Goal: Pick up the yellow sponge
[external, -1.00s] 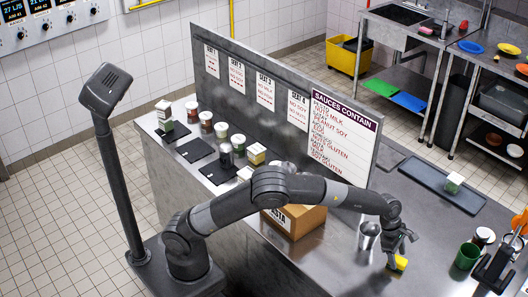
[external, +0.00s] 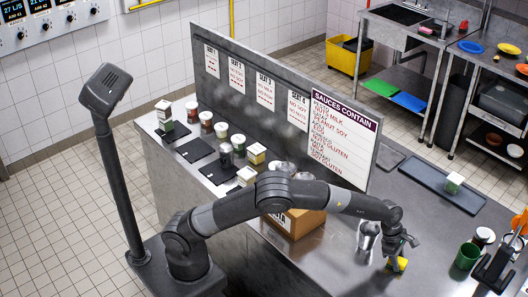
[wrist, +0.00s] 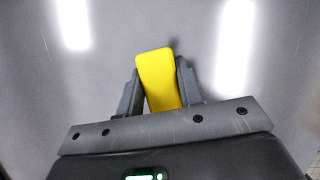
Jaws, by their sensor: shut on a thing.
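The yellow sponge (external: 398,264) is at the front right of the steel counter, at the end of my arm. My gripper (external: 398,256) is shut on it from above. In the wrist view the sponge (wrist: 158,78) stands between the two dark fingers of my gripper (wrist: 160,92), one on each side. I cannot tell for sure whether the sponge touches the counter.
A metal cup (external: 368,237) stands just left of my gripper. A green cup (external: 467,256) stands to the right, with a dark stand (external: 495,268) beside it. A cardboard box (external: 300,222) sits behind my arm. A dark tray (external: 430,180) lies farther back.

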